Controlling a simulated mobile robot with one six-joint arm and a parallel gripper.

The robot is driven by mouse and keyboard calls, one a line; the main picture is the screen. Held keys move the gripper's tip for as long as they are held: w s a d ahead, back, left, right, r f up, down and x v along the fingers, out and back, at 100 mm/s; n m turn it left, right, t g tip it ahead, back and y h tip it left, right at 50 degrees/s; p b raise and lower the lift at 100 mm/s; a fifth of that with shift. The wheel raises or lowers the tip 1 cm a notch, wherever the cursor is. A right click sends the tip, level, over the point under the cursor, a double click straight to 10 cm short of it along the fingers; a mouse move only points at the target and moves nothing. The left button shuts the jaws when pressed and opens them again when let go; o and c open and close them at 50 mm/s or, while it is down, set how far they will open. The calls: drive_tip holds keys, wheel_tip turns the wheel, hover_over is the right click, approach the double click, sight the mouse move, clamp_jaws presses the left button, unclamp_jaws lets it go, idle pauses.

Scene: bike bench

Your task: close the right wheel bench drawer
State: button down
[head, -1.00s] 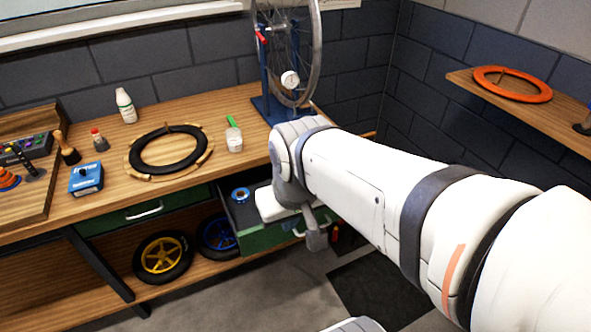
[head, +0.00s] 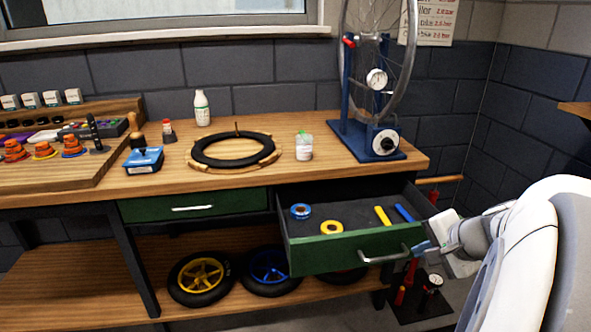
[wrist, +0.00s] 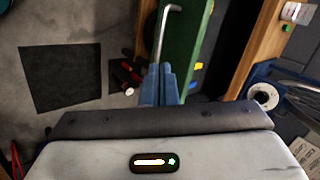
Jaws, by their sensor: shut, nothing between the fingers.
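The right wheel bench drawer (head: 340,253) is pulled out of the bench, with a green front, a bar handle (head: 385,258) and a dark inside. My gripper (head: 424,247) is at the right end of the drawer front, close to the handle's right end. In the wrist view its blue fingers (wrist: 160,82) are together and empty, beside the handle (wrist: 163,30) and the green front (wrist: 186,42). I cannot tell whether they touch either one. The drawer holds a blue tape roll (head: 300,211), a yellow roll (head: 332,227), and a yellow and a blue bar.
A second green drawer (head: 190,207) to the left is shut. The bench top (head: 240,180) carries a truing stand, a bottle and a tyre. Wheels (head: 200,276) lie on the shelf below.

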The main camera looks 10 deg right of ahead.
drive_tip(key=d+f+m+t+h+b, duration=0.1)
drive_tip(key=d+f+m+t+b, duration=0.15)
drive_tip(key=d+f+b, duration=0.35)
drive_tip(key=w+r+x, duration=0.1)
drive_tip(key=r+x, duration=0.1)
drive_tip(key=x, duration=1)
drive_tip(key=shift+w+d+m+g+b, duration=0.3)
drive_tip(key=shift+d+m+g, duration=0.15)
drive_tip(key=shift+d, duration=0.25)
